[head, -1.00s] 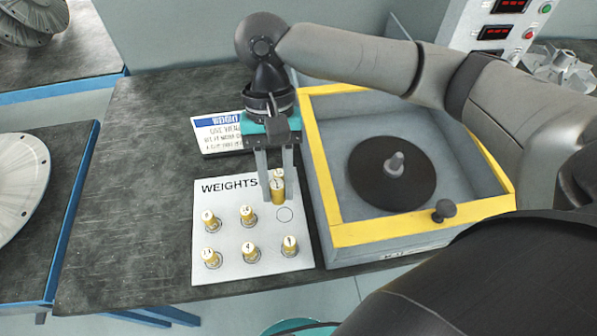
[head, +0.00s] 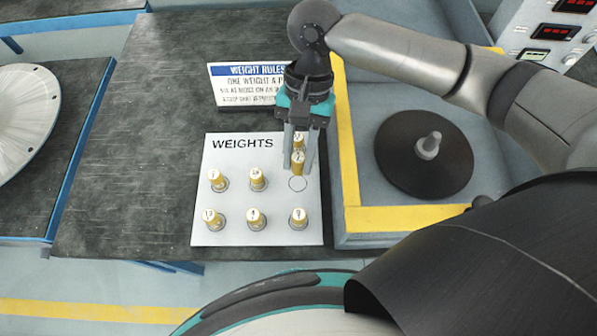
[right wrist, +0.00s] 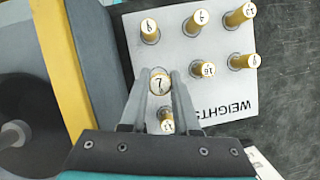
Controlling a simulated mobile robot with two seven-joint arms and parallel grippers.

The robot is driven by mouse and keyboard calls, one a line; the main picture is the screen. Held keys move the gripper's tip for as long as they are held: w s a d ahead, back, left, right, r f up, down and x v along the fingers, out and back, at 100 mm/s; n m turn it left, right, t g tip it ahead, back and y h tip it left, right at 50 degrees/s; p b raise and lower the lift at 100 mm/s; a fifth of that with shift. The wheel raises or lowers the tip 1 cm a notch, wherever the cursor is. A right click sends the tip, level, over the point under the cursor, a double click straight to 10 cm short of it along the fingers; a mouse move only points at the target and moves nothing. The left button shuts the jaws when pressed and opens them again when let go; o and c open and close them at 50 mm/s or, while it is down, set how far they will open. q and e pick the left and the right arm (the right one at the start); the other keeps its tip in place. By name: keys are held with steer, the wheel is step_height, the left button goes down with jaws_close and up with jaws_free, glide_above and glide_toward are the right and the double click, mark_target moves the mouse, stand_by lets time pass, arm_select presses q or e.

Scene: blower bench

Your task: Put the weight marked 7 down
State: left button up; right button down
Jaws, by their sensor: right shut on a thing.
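The weight marked 7 (right wrist: 159,82) is a short brass cylinder with a white top. My right gripper (head: 299,166) is shut on it, with one finger on each side. In the head view the held weight (head: 297,165) is just behind an empty ring (head: 298,184) on the white weights board (head: 236,234). It looks raised above the board, but the gap is hard to judge. Another brass weight (head: 299,139) stands close behind it, partly hidden by the fingers; it also shows between the fingers in the right wrist view (right wrist: 166,124). My left gripper is not in view.
Several brass weights stand in two rows on the board, including one near the ring (head: 298,218). A weight rules sign (head: 243,88) is behind the board. A yellow-rimmed grey box (head: 350,150) with a dark disc (head: 402,160) is close on the right. The bench (head: 150,140) is clear at left.

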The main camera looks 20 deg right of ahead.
steer(key=shift+f, duration=0.6)
step_height(320, 180, down, 5)
steer(key=shift+r+b, duration=0.1)
steer(key=shift+b, duration=0.95)
steer(key=c, duration=0.6)
jaws_free()
steer(key=shift+c, duration=0.2)
steer(key=p+v, duration=0.4)
steer(key=v, duration=0.8)
steer(key=shift+s, duration=0.1)
